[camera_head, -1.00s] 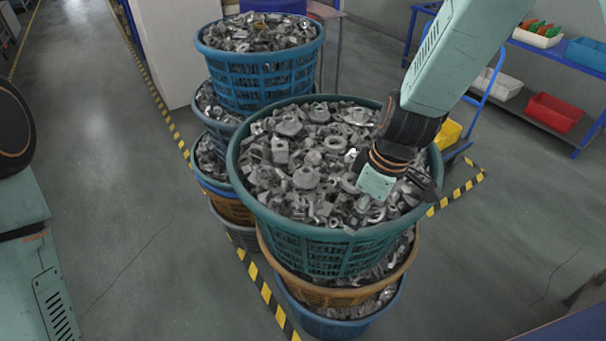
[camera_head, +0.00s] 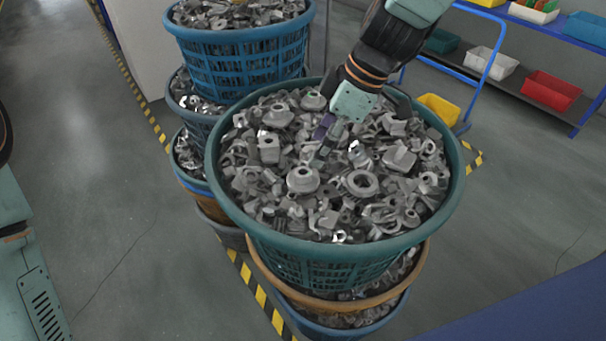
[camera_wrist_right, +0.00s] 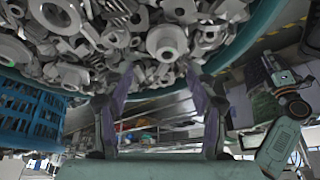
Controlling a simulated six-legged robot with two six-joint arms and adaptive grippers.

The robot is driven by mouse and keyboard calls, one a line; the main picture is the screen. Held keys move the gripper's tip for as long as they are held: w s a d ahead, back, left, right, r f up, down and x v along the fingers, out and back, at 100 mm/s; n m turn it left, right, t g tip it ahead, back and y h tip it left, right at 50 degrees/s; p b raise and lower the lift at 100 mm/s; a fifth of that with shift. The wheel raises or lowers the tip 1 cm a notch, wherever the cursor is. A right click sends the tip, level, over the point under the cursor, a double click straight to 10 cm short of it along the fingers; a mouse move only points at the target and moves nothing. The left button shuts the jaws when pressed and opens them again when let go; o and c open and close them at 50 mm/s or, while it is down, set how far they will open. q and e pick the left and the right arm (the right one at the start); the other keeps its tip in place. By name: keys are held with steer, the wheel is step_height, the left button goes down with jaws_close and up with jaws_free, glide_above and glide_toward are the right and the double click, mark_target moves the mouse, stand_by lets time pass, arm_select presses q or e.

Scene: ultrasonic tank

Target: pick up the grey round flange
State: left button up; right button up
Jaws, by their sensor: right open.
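A grey round flange (camera_head: 303,179) with a raised hub and a centre hole lies on top of the metal parts in the green basket (camera_head: 222,199). It appears to be the round flange (camera_wrist_right: 166,43) seen beyond the fingers in the right wrist view. My right gripper (camera_head: 325,138) is over the basket, just behind the flange and apart from it. Its two fingers (camera_wrist_right: 160,85) are spread with nothing between them. My left gripper is out of view; only part of my left side shows at the left edge.
A thick grey ring (camera_head: 362,183) and similar hubbed parts (camera_head: 277,115) lie close around the flange. A blue basket (camera_head: 240,60) of parts stands behind. A yellow bin (camera_head: 439,108) and blue shelf with a red bin (camera_head: 551,91) are at the right.

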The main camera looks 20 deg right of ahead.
mark_target(308, 171)
steer(key=shift+s+a+f, duration=0.35)
steer(key=shift+a+f, duration=0.1)
steer(key=shift+a, duration=0.3)
steer(key=shift+s+a+f, duration=0.15)
steer(key=shift+a+f, duration=0.05)
steer(key=shift+f, duration=0.1)
steer(key=f, duration=0.2)
steer(key=w+f, duration=0.1)
steer(key=f, duration=0.1)
steer(key=shift+a+f, duration=0.1)
steer(key=shift+a, duration=0.1)
steer(key=shift+w+a, duration=0.2)
steer(key=shift+a, duration=0.2)
steer(key=shift+s, duration=0.25)
steer(key=shift+s+d, duration=0.1)
steer(key=shift+s, duration=0.05)
steer(key=shift+c, duration=1.3)
steer(key=shift+w+d, duration=0.2)
steer(key=shift+c, duration=2.3)
steer(key=shift+s+a, duration=0.1)
steer(key=shift+a, duration=0.2)
steer(key=c, duration=0.4)
steer(key=shift+d, duration=0.15)
jaws_close()
